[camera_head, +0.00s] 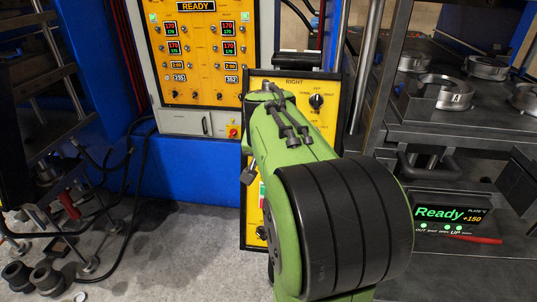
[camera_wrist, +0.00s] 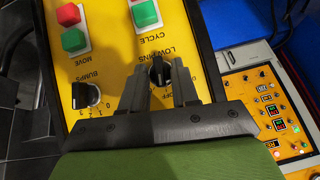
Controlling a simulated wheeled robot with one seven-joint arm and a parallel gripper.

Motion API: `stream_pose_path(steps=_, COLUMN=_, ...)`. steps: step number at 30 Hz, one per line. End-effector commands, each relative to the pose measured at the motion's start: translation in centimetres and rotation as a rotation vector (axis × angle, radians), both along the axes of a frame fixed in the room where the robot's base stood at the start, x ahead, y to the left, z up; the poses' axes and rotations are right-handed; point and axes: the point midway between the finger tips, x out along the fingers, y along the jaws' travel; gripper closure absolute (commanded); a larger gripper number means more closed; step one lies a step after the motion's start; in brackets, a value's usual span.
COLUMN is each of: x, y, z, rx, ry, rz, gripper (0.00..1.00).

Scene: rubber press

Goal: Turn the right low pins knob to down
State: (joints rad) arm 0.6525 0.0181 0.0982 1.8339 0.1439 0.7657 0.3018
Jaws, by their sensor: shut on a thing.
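The low pins knob (camera_wrist: 158,67) is a black knob on the yellow right panel, labelled LOW PINS, with OFF printed near it. In the wrist view the panel lettering appears upside down. My gripper (camera_wrist: 160,75) has its two dark fingers on either side of the knob and is shut on it. The fingers partly cover the knob and its markings, so its exact setting is unclear. In the head view the yellow panel marked RIGHT (camera_head: 290,82) stands behind my green arm, which hides this knob.
The bumps knob (camera_wrist: 86,95) sits beside my gripper in the wrist view. Red and green push buttons (camera_wrist: 144,13) are close by. A control cabinet (camera_head: 198,50) reads READY at the back. A press with metal rings (camera_head: 443,92) and a Ready display (camera_head: 450,214) stands right.

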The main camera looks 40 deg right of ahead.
Motion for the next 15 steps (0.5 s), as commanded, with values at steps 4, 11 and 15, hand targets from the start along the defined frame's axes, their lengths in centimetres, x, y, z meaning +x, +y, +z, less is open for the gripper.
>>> stream_pose_path(steps=4, x=0.32, y=0.39, z=0.31, rx=-0.076, ry=0.109, rz=0.056, gripper=1.0)
stream_pose_path(steps=11, x=0.5, y=0.53, z=0.34, rx=-0.204, ry=0.274, rz=0.131, gripper=1.0)
stream_pose_path(steps=15, x=0.58, y=0.64, z=0.3, rx=-0.28, ry=0.372, rz=0.176, gripper=1.0)
